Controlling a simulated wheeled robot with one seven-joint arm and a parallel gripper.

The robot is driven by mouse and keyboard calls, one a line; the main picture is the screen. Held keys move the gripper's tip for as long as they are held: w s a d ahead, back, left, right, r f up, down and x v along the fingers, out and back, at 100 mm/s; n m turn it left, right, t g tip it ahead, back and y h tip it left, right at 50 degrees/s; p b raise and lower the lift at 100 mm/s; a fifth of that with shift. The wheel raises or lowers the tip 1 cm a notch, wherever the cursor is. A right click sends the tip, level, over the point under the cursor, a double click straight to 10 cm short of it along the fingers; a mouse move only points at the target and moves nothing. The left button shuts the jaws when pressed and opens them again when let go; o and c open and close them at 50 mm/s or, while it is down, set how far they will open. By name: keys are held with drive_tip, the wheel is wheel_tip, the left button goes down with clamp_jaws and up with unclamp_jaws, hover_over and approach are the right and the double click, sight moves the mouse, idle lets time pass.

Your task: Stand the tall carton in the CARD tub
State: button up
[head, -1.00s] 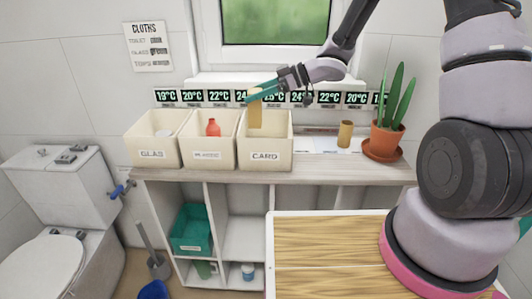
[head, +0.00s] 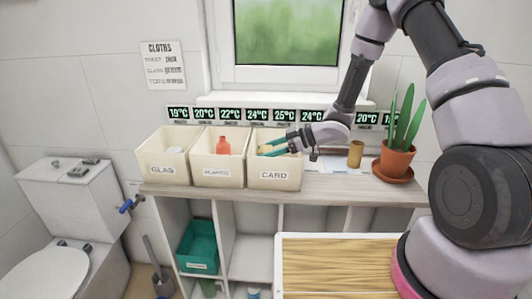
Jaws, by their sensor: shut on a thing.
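The CARD tub (head: 274,182) is a cream bin with a label on its front, at the right end of a row of three on the shelf top. My gripper (head: 262,150) reaches in from the right, low at the tub's opening, with its teal fingers over the inside. It is shut on the tan tall carton (head: 267,148), of which only a small part shows between the fingers. The rest of the carton is hidden by the fingers and the tub's front wall. I cannot tell whether its lower end touches the tub floor.
The middle tub (head: 217,175) holds a red bottle (head: 223,146); the GLAS tub (head: 163,172) stands left of it. A tan cylinder (head: 355,154) and a potted cactus (head: 394,160) stand to the right. A wooden board (head: 335,265) lies in front.

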drive_tip(key=shift+f, duration=0.25)
drive_tip(key=o, duration=1.3)
